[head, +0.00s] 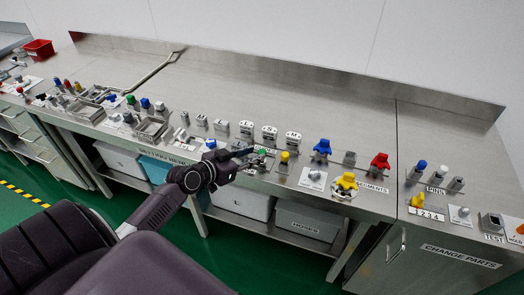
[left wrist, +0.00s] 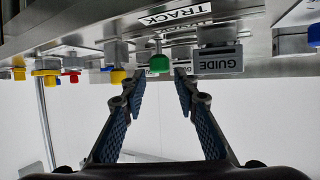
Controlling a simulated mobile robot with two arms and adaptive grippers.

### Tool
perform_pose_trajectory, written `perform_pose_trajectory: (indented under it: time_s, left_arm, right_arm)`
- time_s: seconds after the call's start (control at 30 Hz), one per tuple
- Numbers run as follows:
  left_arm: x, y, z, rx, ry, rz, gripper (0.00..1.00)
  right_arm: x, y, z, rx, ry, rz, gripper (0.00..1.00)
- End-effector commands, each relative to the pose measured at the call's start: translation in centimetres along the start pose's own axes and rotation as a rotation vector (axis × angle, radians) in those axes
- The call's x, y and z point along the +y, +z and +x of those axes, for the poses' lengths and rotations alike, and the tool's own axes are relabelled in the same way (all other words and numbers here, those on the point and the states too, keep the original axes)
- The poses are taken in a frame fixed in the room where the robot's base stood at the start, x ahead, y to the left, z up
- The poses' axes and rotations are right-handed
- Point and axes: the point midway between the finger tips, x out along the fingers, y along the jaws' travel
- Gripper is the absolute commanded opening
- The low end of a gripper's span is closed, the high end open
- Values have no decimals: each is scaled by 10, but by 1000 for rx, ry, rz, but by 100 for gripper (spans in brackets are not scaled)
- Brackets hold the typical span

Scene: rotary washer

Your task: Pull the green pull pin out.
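The green pull pin (head: 262,152) has a round green head and stands at the front of the steel bench. In the left wrist view, the green head (left wrist: 159,63) sits on a grey metal stem, near a block marked GUIDE. My left gripper (head: 249,157) reaches in from the left, close to the pin. Its two fingers (left wrist: 158,78) are spread apart with nothing between them. The green head lies just beyond the fingertips, centred in their gap. I cannot tell whether either finger touches it. My right gripper is not in view.
A yellow-topped pin (head: 285,157) stands just right of the green one. Blue (head: 322,147), yellow (head: 346,183) and red (head: 380,162) knobs are farther right. The back of the bench is clear.

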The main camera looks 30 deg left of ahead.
Motion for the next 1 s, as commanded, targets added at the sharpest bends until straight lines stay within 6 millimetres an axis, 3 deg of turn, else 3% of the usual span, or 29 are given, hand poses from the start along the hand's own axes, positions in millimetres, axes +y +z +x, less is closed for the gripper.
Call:
perform_pose_trajectory:
  time_s: [0.3, 0.73, 1.0]
  left_arm:
    - [0, 0, 41, 0, -1, -2, 28]
    - [1, 1, 50, -2, 1, -1, 28]
    - [1, 1, 50, -2, 0, -1, 0]
  right_arm:
    - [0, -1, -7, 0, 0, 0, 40]
    - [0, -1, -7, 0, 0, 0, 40]
    - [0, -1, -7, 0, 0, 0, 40]
